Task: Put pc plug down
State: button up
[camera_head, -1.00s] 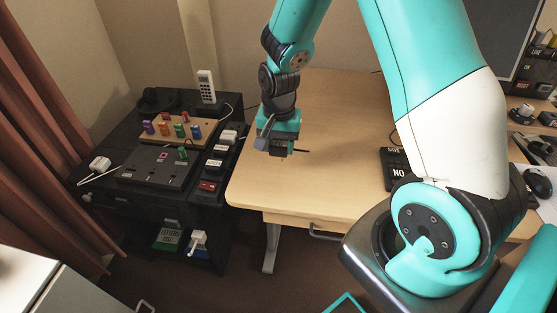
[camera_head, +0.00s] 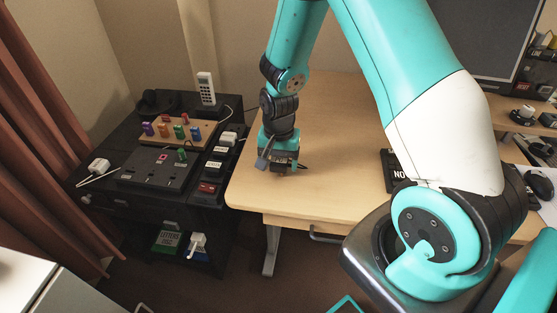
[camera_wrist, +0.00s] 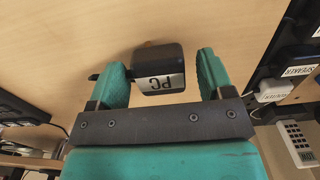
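The PC plug (camera_wrist: 159,69) is a small black block with a white label reading "PC", upside down in the wrist view. It sits between the two fingers of my gripper (camera_wrist: 164,75), with a clear gap to the right finger and a narrow one to the left. My gripper is open around it. In the head view my gripper (camera_head: 279,167) is low over the left part of the wooden desk (camera_head: 330,185). The plug is at or very near the desk top; its underside is hidden. A dark cable shows beside the left finger.
A black labelled block (camera_head: 392,170) lies to the right. The desk's middle is clear.

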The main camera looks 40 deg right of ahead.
aim_at(279, 160)
notch_tip(279, 160, up, 12)
jog(key=p, duration=0.1)
jog(key=s+a+r+n+y, duration=0.2)
jog(key=s+a+r+n, duration=0.5)
jog(key=s, duration=0.3)
jog(key=s+a+r+n+y, duration=0.2)
jog(key=s+a+r+n, duration=0.5)
jog(key=s+a+n, duration=0.2)
jog(key=shift+s+a, duration=0.35)
jog(key=shift+a, duration=0.15)
jog(key=shift+r, duration=0.1)
notch_tip(279, 160, up, 6)
jog(key=p, duration=0.6)
jog(key=shift+r, duration=0.1)
